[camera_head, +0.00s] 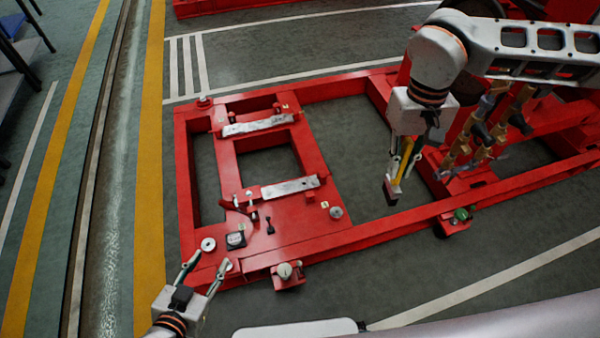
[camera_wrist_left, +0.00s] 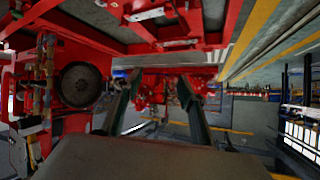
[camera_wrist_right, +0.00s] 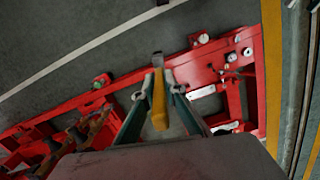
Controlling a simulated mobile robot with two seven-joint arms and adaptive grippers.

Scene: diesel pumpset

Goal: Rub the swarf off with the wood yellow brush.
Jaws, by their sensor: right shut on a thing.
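The wood yellow brush (camera_head: 404,163) hangs tilted from my right gripper (camera_head: 404,158), with its dark head downward, over the floor opening inside the red frame. My right gripper is shut on it; the brush also shows between the fingers in the right wrist view (camera_wrist_right: 159,103). My left gripper (camera_head: 211,263) is open and empty by the frame's near left corner; its spread fingers also show in the left wrist view (camera_wrist_left: 155,88). I cannot make out swarf clearly on the red frame (camera_head: 300,232).
Two pale metal bars (camera_head: 290,187) (camera_head: 258,126) lie on the frame's left part. Pipework (camera_head: 485,130) stands at right beside my right arm. Open floor lies in front of the frame.

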